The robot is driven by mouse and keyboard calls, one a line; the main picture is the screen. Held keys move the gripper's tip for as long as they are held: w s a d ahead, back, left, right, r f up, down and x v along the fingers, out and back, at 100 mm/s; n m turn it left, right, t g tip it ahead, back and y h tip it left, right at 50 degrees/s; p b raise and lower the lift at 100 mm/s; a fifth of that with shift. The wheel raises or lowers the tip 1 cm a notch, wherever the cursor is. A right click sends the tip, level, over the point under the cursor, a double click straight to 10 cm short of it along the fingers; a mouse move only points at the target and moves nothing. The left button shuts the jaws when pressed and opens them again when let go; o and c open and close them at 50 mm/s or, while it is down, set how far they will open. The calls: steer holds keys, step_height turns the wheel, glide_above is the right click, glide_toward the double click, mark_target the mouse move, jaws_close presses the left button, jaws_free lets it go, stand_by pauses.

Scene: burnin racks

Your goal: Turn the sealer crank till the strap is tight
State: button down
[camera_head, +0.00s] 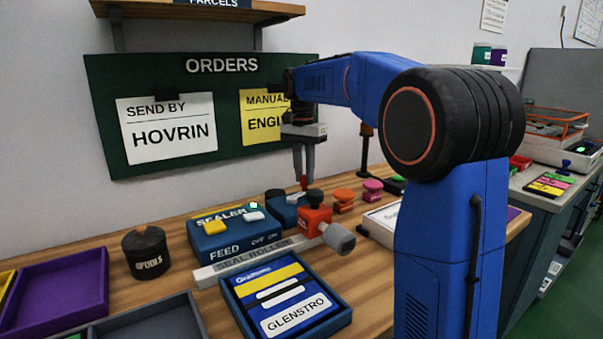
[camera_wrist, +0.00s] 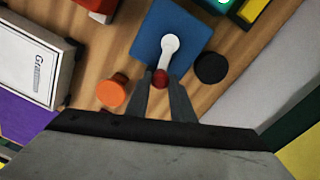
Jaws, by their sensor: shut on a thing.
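The crank shows in the wrist view as a white arm (camera_wrist: 170,44) on a square blue base (camera_wrist: 150,28), with a red knob (camera_wrist: 160,78) at its end. My gripper (camera_wrist: 160,84) has its two fingers closed around that red knob. In the head view my gripper (camera_head: 304,178) reaches down to the red knob above the blue crank base (camera_head: 283,212), which is partly hidden. The blue sealer box (camera_head: 222,238), marked FEED and OFF ON, stands just left of it with a small green light on top. I cannot make out the strap.
A red block with a grey roller (camera_head: 339,239) stands in front of the crank. Orange (camera_head: 343,201) and pink (camera_head: 372,187) knobbed pieces stand to the right. A black tools pot (camera_head: 146,252) is at left. A blue tray (camera_head: 340,318) holding a labelled parcel lies in front.

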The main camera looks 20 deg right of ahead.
steer(key=shift+s+m, duration=0.2)
steer(key=shift+m, duration=0.2)
steer(key=shift+d, duration=0.1)
steer(key=c, duration=1.5)
jaws_free()
steer(key=shift+c, duration=0.2)
steer(key=shift+r, duration=0.1)
step_height(320, 180, up, 7)
steer(key=shift+w, duration=0.1)
steer(key=shift+r, duration=0.15)
